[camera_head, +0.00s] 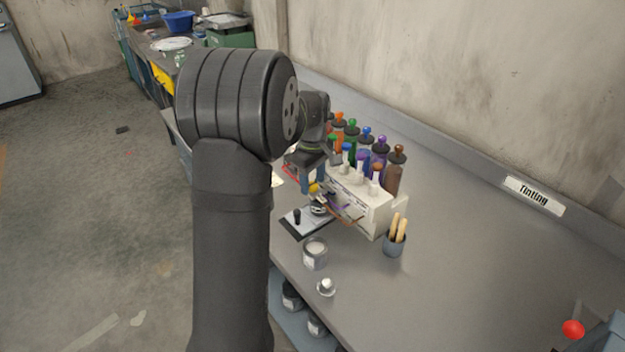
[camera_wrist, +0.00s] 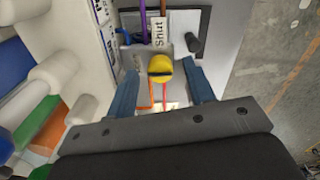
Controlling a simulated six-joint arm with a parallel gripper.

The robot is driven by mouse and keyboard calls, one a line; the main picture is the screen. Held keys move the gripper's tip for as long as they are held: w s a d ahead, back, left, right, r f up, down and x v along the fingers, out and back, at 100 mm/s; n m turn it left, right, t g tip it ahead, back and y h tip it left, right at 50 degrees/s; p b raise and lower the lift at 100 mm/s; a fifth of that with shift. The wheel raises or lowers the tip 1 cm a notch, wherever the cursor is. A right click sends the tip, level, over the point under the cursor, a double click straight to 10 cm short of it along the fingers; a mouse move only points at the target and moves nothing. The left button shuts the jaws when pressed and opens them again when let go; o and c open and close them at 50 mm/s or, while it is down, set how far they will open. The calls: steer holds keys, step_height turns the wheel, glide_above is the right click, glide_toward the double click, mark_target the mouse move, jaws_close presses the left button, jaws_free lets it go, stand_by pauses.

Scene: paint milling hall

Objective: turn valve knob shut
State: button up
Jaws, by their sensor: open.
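The yellow valve knob (camera_wrist: 160,67) has a dark slot or pointer line across it and sits on a pale plate. A label reading "Shut" (camera_wrist: 159,33) is just beyond it in the wrist view. My gripper (camera_wrist: 165,82) is open, with its two blue fingers on either side of the knob and a gap to each side. In the head view my gripper (camera_head: 313,183) points down at the front of the white dispenser (camera_head: 372,211), and the yellow knob (camera_head: 313,188) shows small by the fingers. Whether the fingertips reach the knob's depth I cannot tell.
Several colored bottles (camera_head: 396,170) stand behind the dispenser. Thin colored tubes (camera_wrist: 142,20) run near the knob. A grey can (camera_head: 315,254) and a cup of wooden sticks (camera_head: 395,243) stand nearby.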

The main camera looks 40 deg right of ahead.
steer(key=shift+f, duration=0.15)
steer(key=c, duration=1)
steer(key=shift+m, duration=0.4)
steer(key=m, duration=0.3)
steer(key=shift+m, duration=0.4)
steer(key=m, duration=0.4)
steer(key=shift+m, duration=0.3)
steer(key=m, duration=0.8)
steer(key=shift+m, duration=0.3)
